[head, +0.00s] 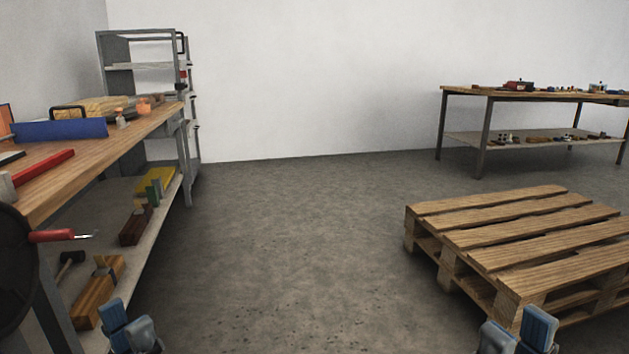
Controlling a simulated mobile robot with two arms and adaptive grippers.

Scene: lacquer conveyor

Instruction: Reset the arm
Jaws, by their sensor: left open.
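My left gripper (127,324) shows at the bottom left edge, with two blue-grey finger pads set apart. It is open and holds nothing that I can see. My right gripper (518,330) shows at the bottom right edge, in front of the pallet in the picture. Its two blue-grey pads are apart, with nothing visible between them. The lower parts of both grippers and most of both arms are cut off by the frame.
A wooden workbench (95,165) with tools and a lower shelf stands along the left, a grey rack (112,82) behind it. A wooden pallet (520,232) lies at right. A table (460,95) stands far right. The middle floor is clear.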

